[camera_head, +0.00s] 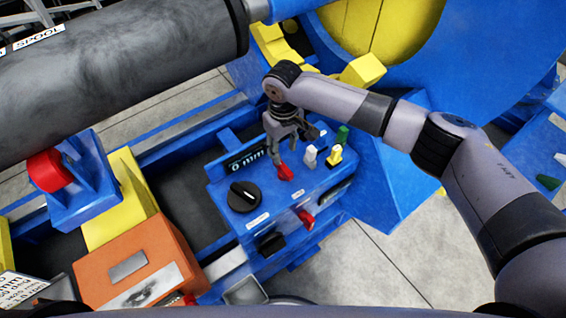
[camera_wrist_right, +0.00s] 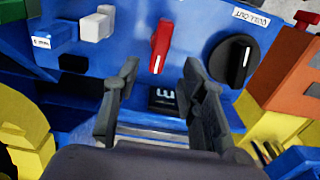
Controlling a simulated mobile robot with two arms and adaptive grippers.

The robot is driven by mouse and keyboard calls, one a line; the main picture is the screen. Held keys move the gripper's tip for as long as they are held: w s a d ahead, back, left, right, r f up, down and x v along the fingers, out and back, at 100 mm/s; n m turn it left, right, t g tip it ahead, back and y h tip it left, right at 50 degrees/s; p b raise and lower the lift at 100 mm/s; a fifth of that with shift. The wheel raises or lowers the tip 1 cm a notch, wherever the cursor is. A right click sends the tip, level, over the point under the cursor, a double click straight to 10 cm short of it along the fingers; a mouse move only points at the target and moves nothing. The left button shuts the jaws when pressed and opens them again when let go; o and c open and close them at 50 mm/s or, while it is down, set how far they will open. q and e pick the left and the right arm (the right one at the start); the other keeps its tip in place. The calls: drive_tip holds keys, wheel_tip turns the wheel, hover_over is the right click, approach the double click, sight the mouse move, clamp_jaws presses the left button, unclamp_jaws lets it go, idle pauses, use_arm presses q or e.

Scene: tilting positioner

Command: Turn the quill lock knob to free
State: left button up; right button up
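My right gripper (camera_head: 287,140) is over the blue control box (camera_head: 228,200), fingers pointing down. In the right wrist view its two fingers (camera_wrist_right: 162,75) are apart with nothing between them. A red lever-shaped knob (camera_head: 284,172) is close to the fingertips; in the wrist view the red knob (camera_wrist_right: 160,45) stands just beyond the gap. A round black dial with a white line (camera_head: 243,196) sits beside it, also in the wrist view (camera_wrist_right: 233,60). My left gripper is not in view.
White (camera_head: 310,154) and yellow (camera_head: 334,154) knobs stand close to the gripper. A red handle (camera_head: 305,218) and a black knob (camera_head: 270,243) stick out of the front. A large grey cylinder (camera_head: 120,75) marked SPOOL lies at upper left. An orange box (camera_head: 135,262) stands lower left.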

sight(283, 166)
wheel_tip(283, 166, down, 8)
drive_tip(key=shift+f, duration=0.1)
idle(0.4)
clamp_jaws()
idle(0.3)
